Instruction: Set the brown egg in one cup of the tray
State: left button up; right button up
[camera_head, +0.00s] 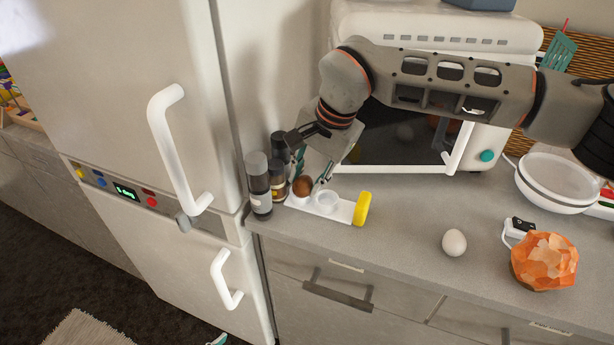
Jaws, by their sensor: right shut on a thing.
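The brown egg (302,187) is at the left end of the white tray (343,211), over or in its left cup; I cannot tell whether it touches the cup. The tray lies on the counter, and an empty round cup (326,201) shows to the right of the egg. My right gripper (311,182) reaches down from above and is shut on the brown egg, its fingers partly hiding the egg's surroundings. My left gripper is out of view.
A white egg (454,242) and an orange faceted object (544,261) lie further right. A white oven (480,40) stands behind.

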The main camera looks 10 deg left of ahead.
jog(key=o, duration=0.8)
jog(key=shift+c, duration=0.2)
